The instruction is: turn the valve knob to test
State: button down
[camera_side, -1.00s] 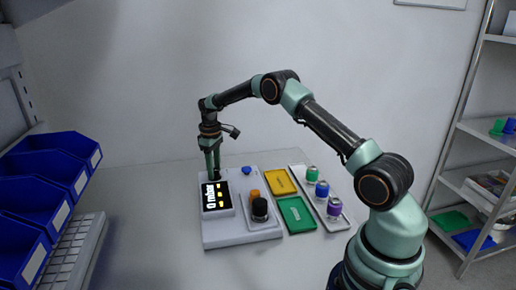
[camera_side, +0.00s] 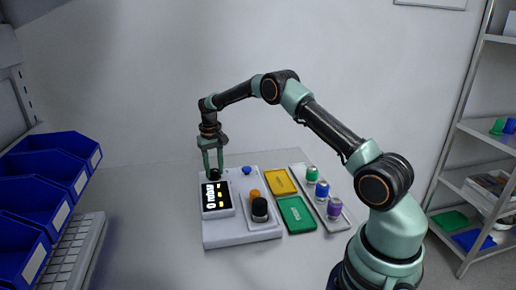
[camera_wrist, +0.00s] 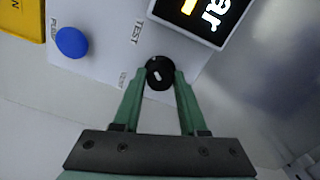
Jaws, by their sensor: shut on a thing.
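The black valve knob (camera_wrist: 160,73) sits on the white test unit (camera_side: 240,236), behind its display in the side view. It bears a short white mark, and the printed word TEST (camera_wrist: 137,33) is to its upper left in the wrist view. A smaller label, seemingly VENT (camera_wrist: 122,80), is to its left. My gripper (camera_wrist: 160,76) is shut on the knob, one green finger on each side. In the side view my gripper (camera_side: 213,169) points straight down onto the knob, whose sides are partly hidden by the fingers.
The display (camera_side: 216,198) reads 0 mbar. A blue button (camera_side: 247,170) is close by on the unit. An orange part and a black part (camera_side: 260,209) stand on its front. Yellow (camera_side: 280,182) and green (camera_side: 297,214) trays and a rack of capped vials (camera_side: 334,207) are to the right.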

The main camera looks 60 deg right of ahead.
aim_at(214, 170)
jog(key=shift+r, duration=0.1)
dwell(0.3)
jog(key=shift+c, duration=2.2)
grip_release()
notch_tip(214, 170, up, 12)
